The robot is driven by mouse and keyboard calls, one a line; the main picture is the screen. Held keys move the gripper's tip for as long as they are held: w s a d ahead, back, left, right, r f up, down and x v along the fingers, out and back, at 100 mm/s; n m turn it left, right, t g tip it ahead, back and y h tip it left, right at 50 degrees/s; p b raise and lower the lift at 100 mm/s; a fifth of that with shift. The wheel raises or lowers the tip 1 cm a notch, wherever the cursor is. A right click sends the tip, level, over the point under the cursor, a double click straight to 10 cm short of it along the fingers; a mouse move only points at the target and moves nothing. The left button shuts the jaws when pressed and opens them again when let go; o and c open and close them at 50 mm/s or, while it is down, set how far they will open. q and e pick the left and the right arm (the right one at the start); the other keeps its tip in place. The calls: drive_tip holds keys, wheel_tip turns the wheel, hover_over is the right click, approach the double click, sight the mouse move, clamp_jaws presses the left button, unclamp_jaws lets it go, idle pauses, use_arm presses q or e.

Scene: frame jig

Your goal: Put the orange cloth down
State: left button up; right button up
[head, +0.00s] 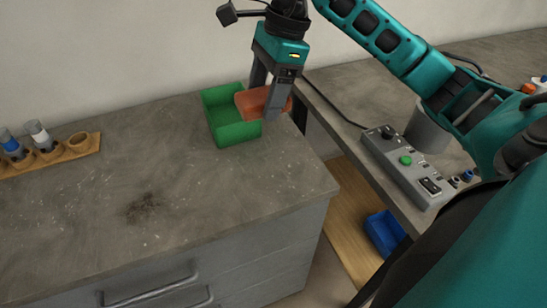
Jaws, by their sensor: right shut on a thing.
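The orange cloth (252,101) is at the right side of a green bin (236,132), on the back right of the grey worktop. My right gripper (268,103) points down and is shut on the orange cloth. Part of the cloth shows to the left of the fingers, over the bin's right side, and a little shows to their right. The fingers hide some of the cloth. I cannot tell whether the cloth touches the bin or the worktop. My left gripper is not in view.
A wooden rack (59,156) with capped vials stands at the far left. A dark smudge (146,207) marks the worktop, whose middle is clear. A grey control box (408,164) with a green button sits on the right bench. A blue bin (383,232) lies lower down.

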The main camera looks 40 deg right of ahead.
hover_over(263, 175)
drive_tip(key=d, duration=0.1)
wheel_tip(263, 175, down, 13)
drive_tip(key=shift+s+r, duration=0.1)
drive_tip(key=shift+d+f, duration=0.1)
drive_tip(key=shift+f, duration=2.65)
